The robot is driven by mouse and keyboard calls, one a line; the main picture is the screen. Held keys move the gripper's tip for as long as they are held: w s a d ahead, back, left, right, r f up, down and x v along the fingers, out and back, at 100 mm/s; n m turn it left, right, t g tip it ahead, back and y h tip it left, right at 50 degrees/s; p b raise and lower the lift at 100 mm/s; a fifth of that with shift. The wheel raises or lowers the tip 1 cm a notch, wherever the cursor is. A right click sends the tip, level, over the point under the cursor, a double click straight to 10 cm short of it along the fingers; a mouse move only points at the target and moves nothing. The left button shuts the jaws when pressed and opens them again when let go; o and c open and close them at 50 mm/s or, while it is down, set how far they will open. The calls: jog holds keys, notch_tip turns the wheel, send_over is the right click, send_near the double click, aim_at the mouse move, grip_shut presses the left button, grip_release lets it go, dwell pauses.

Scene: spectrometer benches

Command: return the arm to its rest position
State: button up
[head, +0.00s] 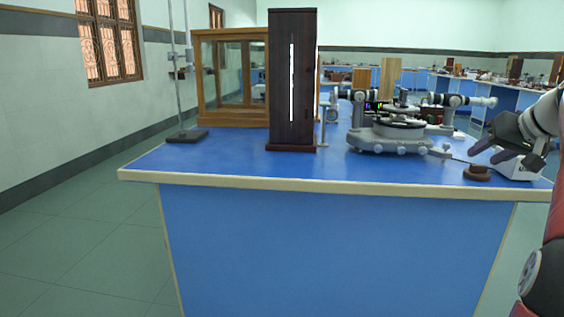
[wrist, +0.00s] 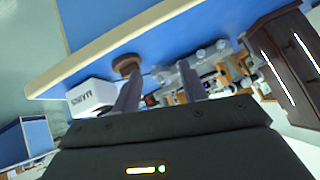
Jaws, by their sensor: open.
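My gripper (head: 486,152) is at the right of the head view, at the right end of the blue bench (head: 240,165). Its fingers point left, and nothing is between them. In the wrist view my gripper (wrist: 158,92) shows two fingers apart, with the bench edge beyond them. My arm comes in from the right edge of the head view. Part of the white box (head: 518,167) is hidden behind the gripper.
A spectrometer (head: 395,135) stands left of the gripper. A small brown round piece (head: 477,173) lies near the front edge. A tall dark slit box (head: 292,80), a glass case (head: 228,75) and a stand (head: 187,135) are further left. The floor at left is clear.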

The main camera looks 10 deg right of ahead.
jog(key=s+a+f+n+g, duration=0.1)
jog(key=s+a+f, duration=0.25)
jog(key=a, duration=0.85)
jog(key=s+a+f+g, duration=0.2)
jog(key=a+f, duration=0.2)
jog(key=a, duration=0.8)
jog(key=s+a+f+n, duration=0.1)
jog(key=s+a+f, duration=0.4)
jog(key=s+f, duration=0.3)
jog(key=s+a+f+n+p, duration=0.1)
jog(key=s+a+f+n, duration=0.1)
jog(key=s+a+f, duration=0.4)
jog(key=s+f, duration=0.1)
jog(key=s, duration=0.1)
jog(key=shift+s+f+g, duration=0.35)
jog(key=shift+s+g, duration=0.05)
